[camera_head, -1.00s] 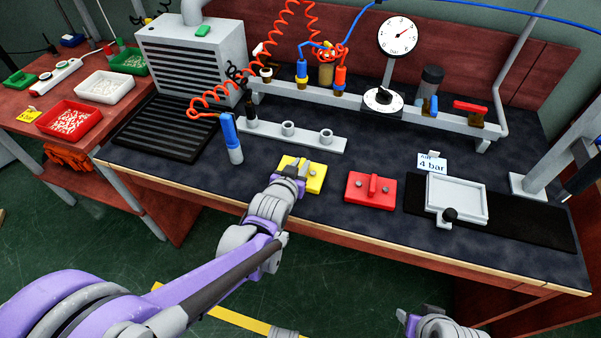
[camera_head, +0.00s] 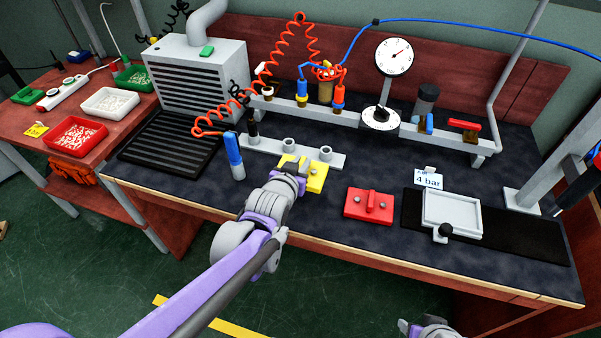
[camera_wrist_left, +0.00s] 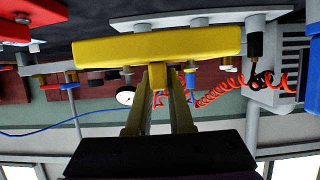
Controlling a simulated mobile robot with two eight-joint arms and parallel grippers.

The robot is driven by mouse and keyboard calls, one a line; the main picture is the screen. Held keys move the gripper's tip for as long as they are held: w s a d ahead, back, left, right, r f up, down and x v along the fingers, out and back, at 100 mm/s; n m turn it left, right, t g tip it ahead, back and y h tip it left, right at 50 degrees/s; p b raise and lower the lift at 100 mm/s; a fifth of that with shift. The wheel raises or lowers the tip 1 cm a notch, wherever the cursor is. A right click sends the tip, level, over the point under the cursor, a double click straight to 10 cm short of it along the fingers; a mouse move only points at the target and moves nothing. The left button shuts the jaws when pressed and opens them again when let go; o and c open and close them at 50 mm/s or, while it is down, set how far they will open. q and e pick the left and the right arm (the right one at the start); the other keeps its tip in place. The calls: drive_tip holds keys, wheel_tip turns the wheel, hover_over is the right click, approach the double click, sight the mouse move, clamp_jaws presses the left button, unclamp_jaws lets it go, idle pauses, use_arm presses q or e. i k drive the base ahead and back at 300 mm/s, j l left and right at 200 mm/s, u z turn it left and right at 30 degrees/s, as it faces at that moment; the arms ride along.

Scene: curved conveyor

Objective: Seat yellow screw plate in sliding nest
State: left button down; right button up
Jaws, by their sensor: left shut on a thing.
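The yellow screw plate (camera_head: 317,180) is in my left gripper (camera_head: 299,168), left of the bench's middle. In the left wrist view, the gripper fingers (camera_wrist_left: 158,82) are shut on the raised rib of the yellow plate (camera_wrist_left: 155,48). The plate looks roughly level and seems a little above the bench, but the gap is hard to judge. The sliding nest (camera_head: 452,212), a shallow grey tray with a black knob, is empty on its black track at the right. My right gripper (camera_head: 406,326) shows only partly at the bottom edge, its jaws unclear.
A red plate (camera_head: 369,204) with a rib lies between the yellow plate and the nest. A "4 bar" sign (camera_head: 429,181) stands behind the nest.

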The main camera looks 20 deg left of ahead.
sight(447, 213)
drive_tip(key=k, duration=1)
